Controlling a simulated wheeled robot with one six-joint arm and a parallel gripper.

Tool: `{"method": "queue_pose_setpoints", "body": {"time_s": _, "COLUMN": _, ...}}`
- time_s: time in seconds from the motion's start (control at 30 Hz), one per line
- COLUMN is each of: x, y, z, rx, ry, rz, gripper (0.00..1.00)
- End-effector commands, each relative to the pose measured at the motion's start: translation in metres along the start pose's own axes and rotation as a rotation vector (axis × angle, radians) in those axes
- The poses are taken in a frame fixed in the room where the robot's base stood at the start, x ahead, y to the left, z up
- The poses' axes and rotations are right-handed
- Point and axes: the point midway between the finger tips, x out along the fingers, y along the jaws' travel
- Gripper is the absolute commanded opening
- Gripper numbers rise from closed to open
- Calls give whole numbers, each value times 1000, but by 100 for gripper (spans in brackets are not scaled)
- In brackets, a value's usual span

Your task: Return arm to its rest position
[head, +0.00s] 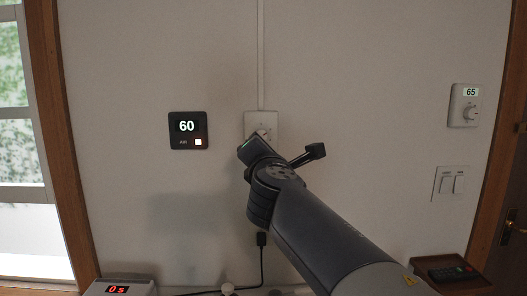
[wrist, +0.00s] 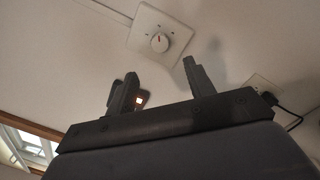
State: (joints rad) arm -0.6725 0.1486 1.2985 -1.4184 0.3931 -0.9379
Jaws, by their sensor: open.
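My arm reaches up from the lower right in the head view toward the wall. My gripper (head: 262,143) is in front of a white plate with a round dial (head: 262,118) and hides its lower part. In the wrist view my gripper (wrist: 160,70) has its two dark fingers wide apart with nothing between them. The white dial plate (wrist: 173,31) shows whole beyond the fingertips, apart from them in the picture. Its round knob has a red mark.
A black panel reading 60 (head: 187,130) is left of my gripper. A thermostat reading 65 (head: 465,105) and a switch plate (head: 451,184) are at right. A plugged cable (head: 262,240) hangs below. A box reading 0 s (head: 120,288) and a remote (head: 454,273) sit low.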

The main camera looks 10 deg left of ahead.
Motion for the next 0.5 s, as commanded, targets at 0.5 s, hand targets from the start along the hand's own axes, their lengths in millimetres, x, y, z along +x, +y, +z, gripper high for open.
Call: {"method": "queue_pose_setpoints", "body": {"time_s": 0.5, "x": -4, "y": 0, "z": 0, "rx": 0, "ry": 0, "rz": -1, "gripper": 51}}
